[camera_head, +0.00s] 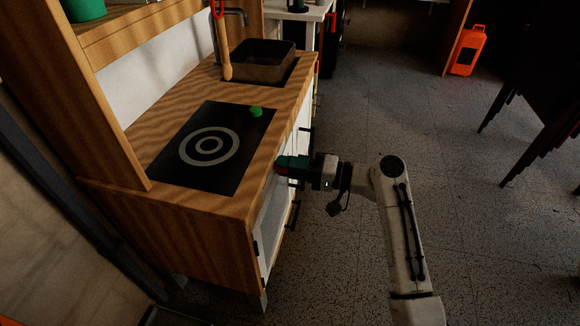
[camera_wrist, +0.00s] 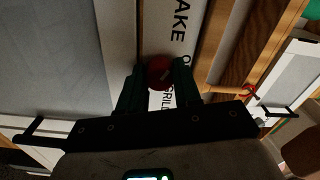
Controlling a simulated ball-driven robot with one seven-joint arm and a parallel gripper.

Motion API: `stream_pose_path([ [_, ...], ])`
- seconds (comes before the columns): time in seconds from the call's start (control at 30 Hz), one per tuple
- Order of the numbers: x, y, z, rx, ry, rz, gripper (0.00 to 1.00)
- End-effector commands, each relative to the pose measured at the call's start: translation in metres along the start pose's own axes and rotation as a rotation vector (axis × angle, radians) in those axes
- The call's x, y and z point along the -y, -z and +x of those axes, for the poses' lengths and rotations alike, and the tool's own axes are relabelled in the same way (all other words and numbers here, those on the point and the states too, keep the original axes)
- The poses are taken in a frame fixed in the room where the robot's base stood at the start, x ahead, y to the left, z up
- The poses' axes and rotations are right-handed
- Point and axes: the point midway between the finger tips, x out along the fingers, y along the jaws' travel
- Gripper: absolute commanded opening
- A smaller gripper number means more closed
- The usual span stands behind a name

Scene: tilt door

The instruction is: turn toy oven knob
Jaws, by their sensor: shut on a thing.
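The wooden toy oven (camera_head: 170,205) stands on the left in the head view, with a dark hob (camera_head: 185,165) on top and a pale front facing right. Its red knob (camera_wrist: 159,70) shows in the wrist view on a white strip with the letters "AKE" and "GRILL". My gripper (camera_head: 284,165) is at the oven's front, just below the worktop edge. In the wrist view its two dark fingers (camera_wrist: 158,78) are shut on the red knob, one on each side. The knob is mostly hidden by the gripper in the head view.
A green round piece (camera_head: 256,112) sits at the hob's far corner. A sink (camera_head: 262,62) and tap are farther back. Dark door handles (camera_head: 294,214) stick out below my gripper. The floor to the right is open, with dark chairs (camera_head: 540,85) and an orange container (camera_head: 467,50) beyond.

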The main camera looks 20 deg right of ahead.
Motion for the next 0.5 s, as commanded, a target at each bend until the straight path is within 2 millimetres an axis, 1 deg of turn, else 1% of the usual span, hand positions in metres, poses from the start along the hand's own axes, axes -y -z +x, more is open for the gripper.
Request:
stream_pose_path([
  [0.07,-0.0024,-0.0016,-0.0007,0.003,-0.004,0.002,0.03],
  [0.1,-0.0024,-0.0017,-0.0007,0.003,-0.004,0.002,0.35],
  [0.33,-0.0014,-0.0009,-0.0004,0.001,-0.002,0.002,0.57],
  [0.37,-0.0012,-0.0008,-0.0004,0.001,-0.002,0.002,0.58],
  [0.5,-0.0008,-0.0005,-0.0002,0.001,-0.001,0.001,0.58],
])
